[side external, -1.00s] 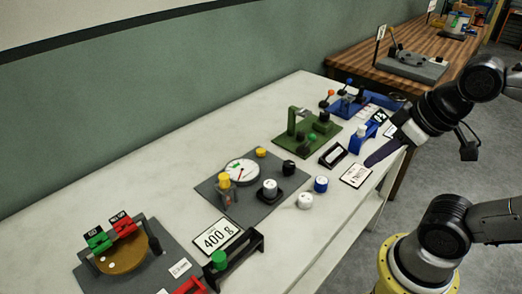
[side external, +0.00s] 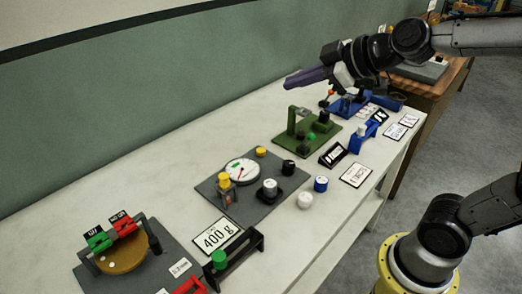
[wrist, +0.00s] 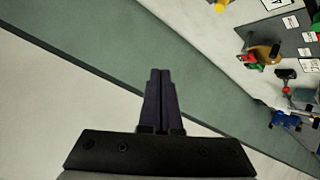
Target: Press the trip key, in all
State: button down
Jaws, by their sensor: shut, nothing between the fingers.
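My gripper (side external: 289,82) is shut and empty, held in the air above the far part of the white table, near the wall. In the wrist view its dark purple fingers (wrist: 160,75) lie together against the green wall. No label for the trip key is readable, so I cannot tell which part it is. A green key (side external: 98,241) and a red key (side external: 125,226) with small tags stand over a tan disc (side external: 122,256) at the near left. A green board (side external: 290,143) carries a post and knobs, below and apart from my gripper.
A grey board (side external: 213,194) holds a white dial (side external: 242,171) and knobs. A "400 g" card (side external: 216,236) stands near a black holder with a green knob (side external: 219,258). Blue fixtures (side external: 345,106) stand farther back. The table's left strip along the wall is clear.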

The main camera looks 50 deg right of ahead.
jog(key=w+d+h, duration=0.1)
jog(key=w+d, duration=0.1)
jog(key=w, duration=0.5)
jog(key=m+g+h, duration=0.1)
jog(key=g+h, duration=0.2)
send_over(263, 151)
notch_tip(263, 151, down, 21)
jog(key=shift+s+f, duration=0.1)
jog(key=shift+f, duration=0.1)
jog(key=shift+f, duration=0.1)
jog(key=shift+f, duration=4.3)
jog(key=shift+f, duration=0.1)
jog(key=shift+f, duration=0.3)
